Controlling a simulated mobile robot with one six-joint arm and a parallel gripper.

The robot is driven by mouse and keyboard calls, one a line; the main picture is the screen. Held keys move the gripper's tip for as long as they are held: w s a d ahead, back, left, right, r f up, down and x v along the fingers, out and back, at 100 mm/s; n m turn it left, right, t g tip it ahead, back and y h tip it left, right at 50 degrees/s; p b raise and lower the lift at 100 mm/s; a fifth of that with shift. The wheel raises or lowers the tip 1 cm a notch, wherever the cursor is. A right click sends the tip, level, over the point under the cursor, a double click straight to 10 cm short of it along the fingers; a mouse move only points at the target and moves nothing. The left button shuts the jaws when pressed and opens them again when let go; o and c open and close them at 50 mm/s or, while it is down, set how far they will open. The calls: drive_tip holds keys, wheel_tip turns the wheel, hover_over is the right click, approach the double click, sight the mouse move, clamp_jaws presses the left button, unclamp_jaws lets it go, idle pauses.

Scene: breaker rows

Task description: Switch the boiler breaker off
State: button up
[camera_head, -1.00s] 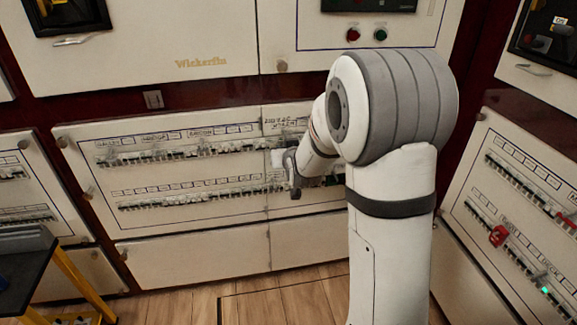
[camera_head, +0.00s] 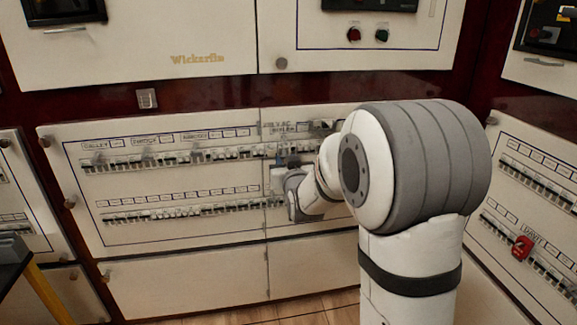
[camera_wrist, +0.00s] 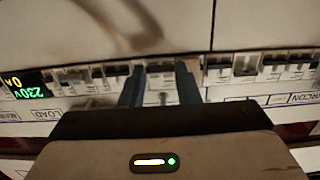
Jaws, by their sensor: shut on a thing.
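The boiler label (camera_head: 284,128) sits above the upper breaker row of the middle panel, just right of a vertical seam. My gripper (camera_head: 279,165) is at that row below the label, and my wrist and arm hide the breakers to its right. In the wrist view, the two dark fingers of my gripper (camera_wrist: 160,84) stand on either side of one breaker (camera_wrist: 160,70), which I take to be the boiler breaker. The fingers are shut on it. Its own label is hidden behind my gripper, and its lever position cannot be told.
Neighbouring breakers (camera_wrist: 117,69) stand close on both sides of the fingers. A lower breaker row (camera_head: 180,210) runs beneath. A red device (camera_head: 521,248) sits on the right panel.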

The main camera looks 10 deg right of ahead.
drive_tip(key=o, duration=1)
drive_tip(key=s+p, duration=0.2)
drive_tip(key=s, duration=0.5)
drive_tip(key=shift+s+r, duration=0.15)
drive_tip(key=shift+s, duration=0.25)
drive_tip(key=s+r+g+p, duration=0.5)
drive_tip(key=s+r+p, duration=0.4)
drive_tip(key=p, duration=0.3)
drive_tip(key=s+r+g+p, duration=0.5)
drive_tip(key=s+r+p, duration=0.5)
drive_tip(key=r+p, duration=0.2)
drive_tip(key=s+r+g+p, duration=0.4)
drive_tip(key=s+r+p, duration=0.6)
drive_tip(key=p, duration=0.4)
drive_tip(key=shift+d+r+g, duration=0.25)
drive_tip(key=shift+r+g, duration=0.15)
drive_tip(key=shift+r, duration=0.05)
